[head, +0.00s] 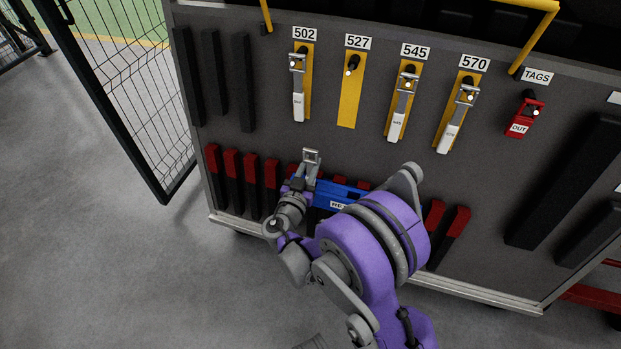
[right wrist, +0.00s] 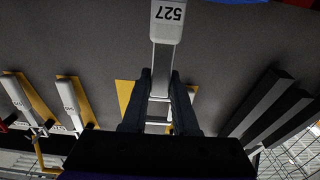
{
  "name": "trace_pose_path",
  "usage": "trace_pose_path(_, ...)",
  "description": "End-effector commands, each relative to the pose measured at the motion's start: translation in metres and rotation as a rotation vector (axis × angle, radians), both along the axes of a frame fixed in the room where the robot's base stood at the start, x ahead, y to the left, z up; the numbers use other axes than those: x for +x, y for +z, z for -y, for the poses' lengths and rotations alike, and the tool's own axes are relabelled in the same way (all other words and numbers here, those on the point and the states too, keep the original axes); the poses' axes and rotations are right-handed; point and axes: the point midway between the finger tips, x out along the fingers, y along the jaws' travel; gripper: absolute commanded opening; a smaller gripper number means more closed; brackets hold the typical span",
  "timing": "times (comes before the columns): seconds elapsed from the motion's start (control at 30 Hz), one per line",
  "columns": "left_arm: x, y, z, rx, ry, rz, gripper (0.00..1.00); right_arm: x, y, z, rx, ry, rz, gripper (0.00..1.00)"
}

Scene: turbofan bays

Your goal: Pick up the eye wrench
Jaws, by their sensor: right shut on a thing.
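The eye wrench, a grey metal tool with a white end marked 527 (right wrist: 167,20), is between the fingers of my right gripper (right wrist: 161,85) in the right wrist view. In the head view its square grey eye (head: 311,157) stands up above my right gripper (head: 300,188). The gripper is shut on the wrench, in front of the dark panel. The yellow strip under label 527 (head: 351,95) has a bare peg and no tool. My right arm hides part of the lower panel. My left gripper is not in view.
Similar tools hang under labels 502 (head: 299,85), 545 (head: 403,100) and 570 (head: 458,115). A red tag (head: 525,118) hangs at right. A blue holder (head: 336,194) and red-topped black bars (head: 230,175) line the lower panel. A mesh fence (head: 135,90) stands left; the grey floor there is clear.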

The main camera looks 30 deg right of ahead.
Motion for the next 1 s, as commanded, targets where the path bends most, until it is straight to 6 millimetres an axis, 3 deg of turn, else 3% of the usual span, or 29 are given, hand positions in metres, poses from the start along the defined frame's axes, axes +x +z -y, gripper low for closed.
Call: trace_pose_path(1.0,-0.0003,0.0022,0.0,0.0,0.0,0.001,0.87,-0.0002,0.0051,-0.0001,0.0,0.0,0.0,0.0)
